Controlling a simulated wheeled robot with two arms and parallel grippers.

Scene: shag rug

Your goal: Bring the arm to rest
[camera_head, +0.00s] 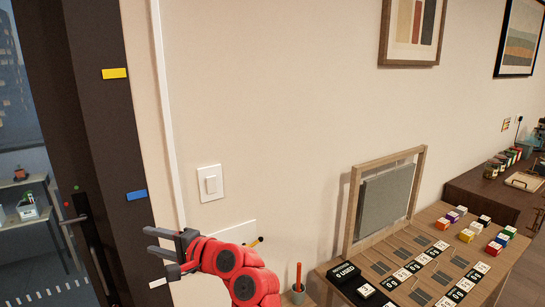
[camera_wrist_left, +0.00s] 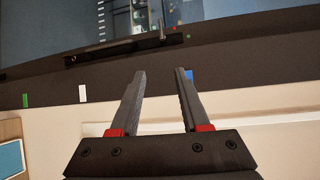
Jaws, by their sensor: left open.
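My left arm, red with dark joints, comes up from the bottom of the head view. My left gripper (camera_head: 165,254) is raised in front of the wall near the dark door frame. In the left wrist view its two dark fingers (camera_wrist_left: 160,85) stand apart with nothing between them. My right gripper is not in view.
A white light switch (camera_head: 210,183) is on the wall above the arm. A door with a dark handle (camera_head: 84,230) is at the left. A wooden table (camera_head: 432,218) with cards, colored blocks and a framed grey panel (camera_head: 385,203) stands at the right.

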